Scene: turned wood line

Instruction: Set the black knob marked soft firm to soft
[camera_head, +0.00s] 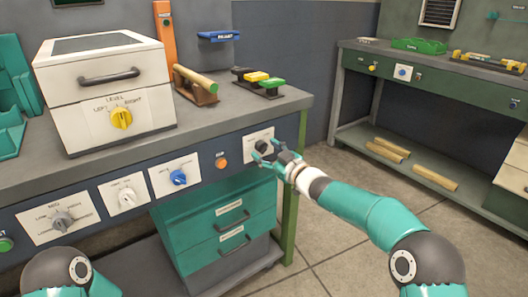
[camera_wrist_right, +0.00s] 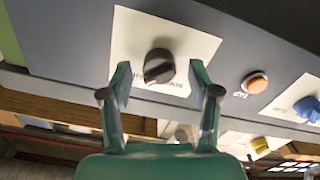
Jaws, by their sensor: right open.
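The black knob (camera_head: 262,146) sits on a white plate (camera_head: 250,139) at the right end of the bench's dark front panel. In the right wrist view the same black knob (camera_wrist_right: 159,67) shows upside-down lettering at its lower side, too small to read surely. My right gripper (camera_head: 262,157) is at the plate, its fingers open. In the right wrist view the open right gripper (camera_wrist_right: 160,82) has one fingertip on each side of the knob, with visible gaps, so it is not gripping it. My left gripper is out of view.
Left along the panel are an orange button (camera_head: 221,162), a blue knob (camera_head: 179,177), a white knob (camera_head: 127,198) and a grey knob (camera_head: 63,221). A white box with a yellow knob (camera_head: 121,117) stands on the bench. Teal drawers (camera_head: 222,228) sit below. Floor at right is clear.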

